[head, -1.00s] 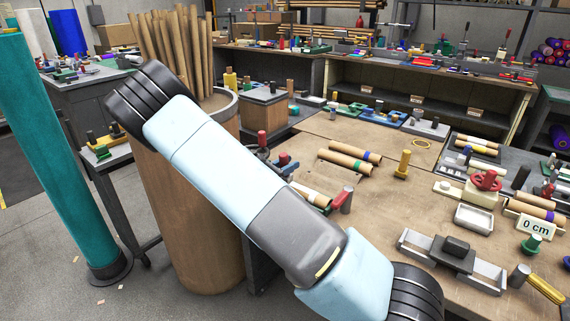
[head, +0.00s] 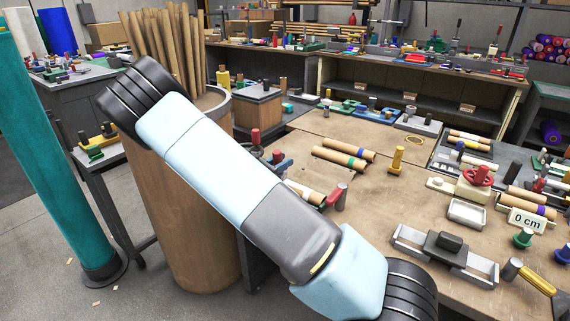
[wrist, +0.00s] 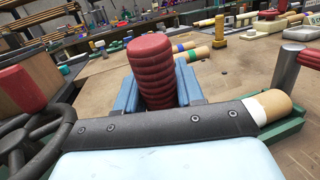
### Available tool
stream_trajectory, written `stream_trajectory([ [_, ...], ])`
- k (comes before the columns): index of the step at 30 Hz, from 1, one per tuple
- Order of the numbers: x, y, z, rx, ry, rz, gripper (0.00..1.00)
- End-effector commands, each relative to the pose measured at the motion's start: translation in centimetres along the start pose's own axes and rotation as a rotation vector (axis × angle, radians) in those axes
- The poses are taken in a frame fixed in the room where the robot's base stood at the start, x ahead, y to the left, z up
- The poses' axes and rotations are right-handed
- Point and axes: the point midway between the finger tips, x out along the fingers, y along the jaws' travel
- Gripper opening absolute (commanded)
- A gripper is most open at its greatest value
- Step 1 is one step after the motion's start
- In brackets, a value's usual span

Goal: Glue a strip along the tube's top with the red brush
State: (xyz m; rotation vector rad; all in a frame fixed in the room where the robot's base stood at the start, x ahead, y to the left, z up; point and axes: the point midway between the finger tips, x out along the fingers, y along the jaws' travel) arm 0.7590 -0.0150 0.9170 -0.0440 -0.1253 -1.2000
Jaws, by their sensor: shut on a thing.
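My gripper (wrist: 155,95) has blue fingers, shut on the ribbed red handle of the red brush (wrist: 152,65). The handle stands up between the fingers, and the brush's lower end is hidden. In the head view the gripper (head: 283,162) shows small beyond my arm, with a bit of red at it. The tan tube (head: 304,191) lies in a green cradle on the bench. In the wrist view the tube's end (wrist: 272,104) sticks out right of my dark hand, which covers the rest. Glue on its top cannot be made out.
A dark handwheel (wrist: 40,145) is close at the gripper's left. A red-headed hammer-like tool (head: 337,196) stands just right of the tube. Two banded rolls (head: 343,158) and a yellow post (head: 397,159) are farther back. Open bench lies between them.

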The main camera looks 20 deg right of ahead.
Motion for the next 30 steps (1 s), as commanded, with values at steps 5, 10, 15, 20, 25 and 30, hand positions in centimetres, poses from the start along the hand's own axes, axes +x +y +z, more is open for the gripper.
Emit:
stream_trajectory([
  [5, -0.3, 1.0, 0.1, 0.002, 0.000, 0.000, 0.07],
  [10, -0.5, 1.8, 0.1, 0.001, 0.000, 0.000, 0.07],
  [15, -0.5, 2.0, 0.1, 0.001, -0.001, -0.001, 0.07],
  [20, -0.5, 2.0, 0.1, 0.001, -0.001, -0.001, 0.07],
  [25, -0.5, 2.0, 0.4, 0.002, -0.001, -0.001, 0.07],
  [30, -0.5, 2.0, 1.2, 0.001, -0.001, -0.001, 0.07],
])
